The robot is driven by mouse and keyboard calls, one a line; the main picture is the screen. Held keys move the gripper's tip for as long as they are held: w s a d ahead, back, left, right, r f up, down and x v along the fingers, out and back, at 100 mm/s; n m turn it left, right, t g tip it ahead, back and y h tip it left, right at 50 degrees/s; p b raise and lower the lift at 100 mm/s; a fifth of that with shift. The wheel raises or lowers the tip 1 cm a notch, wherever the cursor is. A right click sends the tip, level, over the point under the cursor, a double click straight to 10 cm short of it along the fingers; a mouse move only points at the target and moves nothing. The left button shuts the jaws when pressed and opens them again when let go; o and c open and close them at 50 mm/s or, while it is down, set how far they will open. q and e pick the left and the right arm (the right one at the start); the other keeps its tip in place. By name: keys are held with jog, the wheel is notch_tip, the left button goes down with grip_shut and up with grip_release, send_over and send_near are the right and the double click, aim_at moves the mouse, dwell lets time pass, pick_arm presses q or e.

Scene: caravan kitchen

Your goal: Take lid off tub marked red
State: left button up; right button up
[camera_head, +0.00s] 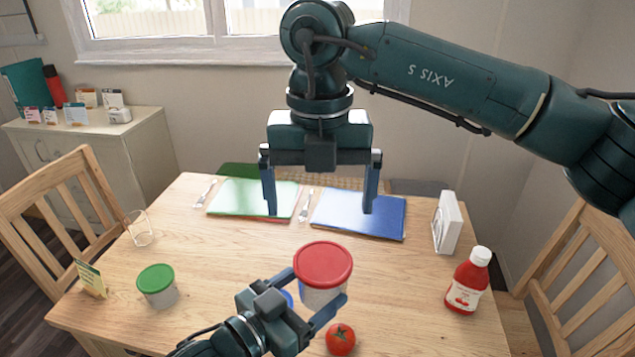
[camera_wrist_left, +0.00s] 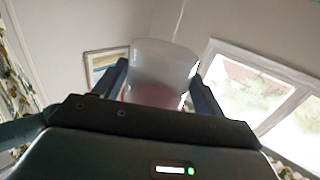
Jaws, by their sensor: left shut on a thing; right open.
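The tub with the red lid (camera_head: 323,263) is in the lower middle of the head view, its clear body (camera_head: 319,295) below the lid. My left gripper (camera_head: 321,290) is shut on the tub's body, a finger on each side. The tub also shows between the fingers in the left wrist view (camera_wrist_left: 163,65), with a reddish tint inside. The lid sits on the tub. My right gripper (camera_head: 319,205) is open and empty, pointing down above and behind the tub, over the mats. Any marking on the tub is not visible.
A green-lidded tub (camera_head: 157,286) stands at left, near a glass (camera_head: 139,228) and a small card (camera_head: 91,279). A tomato (camera_head: 340,339) lies at the front. A ketchup bottle (camera_head: 468,281) and white frame (camera_head: 447,222) stand right. Green (camera_head: 240,197) and blue (camera_head: 359,213) mats lie behind.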

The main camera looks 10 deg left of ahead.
aim_at(319, 263)
notch_tip(319, 263, down, 10)
jog(key=shift+f, duration=0.15)
jog(key=shift+c, duration=0.2)
jog(key=shift+s+a, duration=0.1)
jog(key=shift+a, duration=0.05)
jog(key=c, duration=0.9)
jog(key=shift+c, duration=0.4)
jog(key=shift+r, duration=0.2)
jog(key=shift+r, duration=0.9)
jog(key=shift+d+r, duration=0.1)
jog(key=shift+d, duration=0.1)
jog(key=shift+r, duration=1.9)
